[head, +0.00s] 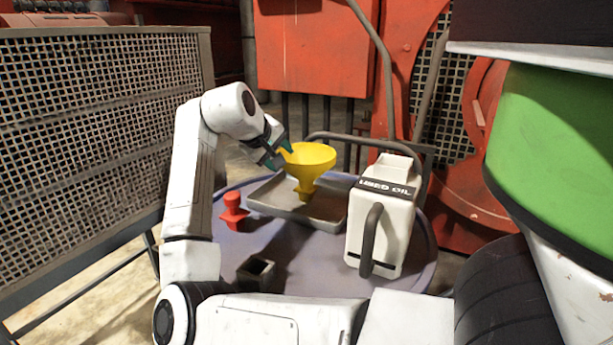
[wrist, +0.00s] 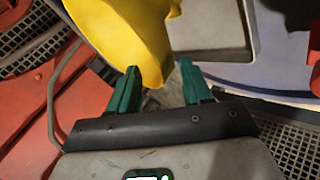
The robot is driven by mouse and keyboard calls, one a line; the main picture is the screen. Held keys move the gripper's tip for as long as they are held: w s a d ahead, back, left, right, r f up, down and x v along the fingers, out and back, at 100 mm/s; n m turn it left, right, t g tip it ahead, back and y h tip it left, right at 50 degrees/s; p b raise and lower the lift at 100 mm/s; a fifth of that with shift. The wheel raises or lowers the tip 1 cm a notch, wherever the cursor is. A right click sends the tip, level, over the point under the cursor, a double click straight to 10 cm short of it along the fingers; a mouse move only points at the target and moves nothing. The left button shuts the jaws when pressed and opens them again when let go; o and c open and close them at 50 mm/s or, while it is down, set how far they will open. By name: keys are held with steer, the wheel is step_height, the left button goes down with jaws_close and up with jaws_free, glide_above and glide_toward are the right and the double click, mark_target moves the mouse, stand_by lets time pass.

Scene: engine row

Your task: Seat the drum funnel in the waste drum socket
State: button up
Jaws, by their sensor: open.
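The yellow drum funnel (head: 312,160) is upright, wide mouth up, with its spout over the grey tray; I cannot tell whether the spout touches the tray. My gripper (head: 284,150) is at the funnel's left side, beside its rim. In the wrist view my gripper (wrist: 160,82) has its two green fingers apart, with a yellow part of the funnel (wrist: 135,35) reaching in between the tips. A small dark square open-topped holder (head: 257,272) stands at the front left of the round table top; it may be the socket, but I cannot tell.
The grey tray (head: 325,222) lies on the round blue-grey top (head: 310,265). A white used-oil jug (head: 398,225) stands at the right, a red plug-like piece (head: 233,208) at the left. A mesh panel (head: 90,120) borders the left. The middle front of the top is clear.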

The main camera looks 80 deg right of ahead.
mark_target(306, 178)
steer(key=x, duration=0.5)
steer(key=shift+a+p, duration=0.1)
steer(key=shift+p, duration=0.3)
steer(key=shift+c, duration=0.3)
jaws_close()
